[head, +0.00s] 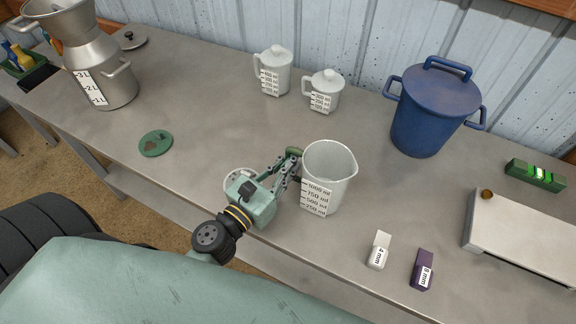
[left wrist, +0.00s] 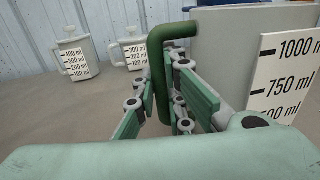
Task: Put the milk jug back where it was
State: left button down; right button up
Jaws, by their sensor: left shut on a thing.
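The milk jug (head: 342,165) is a large light-grey measuring jug with a scale up to 1000 ml and a green handle. It is upright near the front middle of the bench in the head view. My left gripper (head: 288,165) is at the jug's left side, shut on its green handle. In the left wrist view the handle (left wrist: 158,75) runs between the fingers, and the jug wall (left wrist: 228,50) is at the right. Its base is out of that view, and I cannot tell whether it touches the bench. My right gripper is not in view.
Two small lidded jugs (head: 273,70) (head: 323,90) stand behind. A blue lidded pot (head: 430,110) is at back right. A green disc (head: 156,143) lies left. Two small blocks (head: 379,250) (head: 422,270) and a white box (head: 520,235) are at right. A metal can (head: 100,75) is far left.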

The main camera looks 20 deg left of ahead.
pick_arm(q)
jog(key=shift+f, duration=0.1)
jog(key=shift+f, duration=0.1)
jog(key=c, duration=2.3)
grip_release()
jog(key=o, duration=0.5)
